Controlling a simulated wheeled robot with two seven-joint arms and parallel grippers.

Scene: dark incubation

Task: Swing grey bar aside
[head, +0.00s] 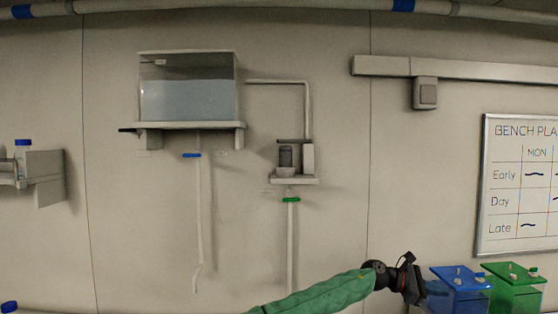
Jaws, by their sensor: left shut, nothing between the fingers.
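A short dark grey bar (294,141) lies level above a small dark cylinder on the little wall shelf; I cannot tell for sure that it is the task's grey bar. My left gripper (415,290) is at the end of a green-sleeved arm, low and right of centre. It is shut and empty, well below and to the right of that bar. It appears beside the left edge of the blue box (462,293); whether they touch is unclear. My right gripper is out of view.
A clear tank (188,87) of bluish liquid stands on a wall shelf (190,126), with a pipe (308,112) leading to the little shelf (294,180). A green box (516,292) stands right of the blue one. A whiteboard (510,240) hangs at right. The wall between is clear.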

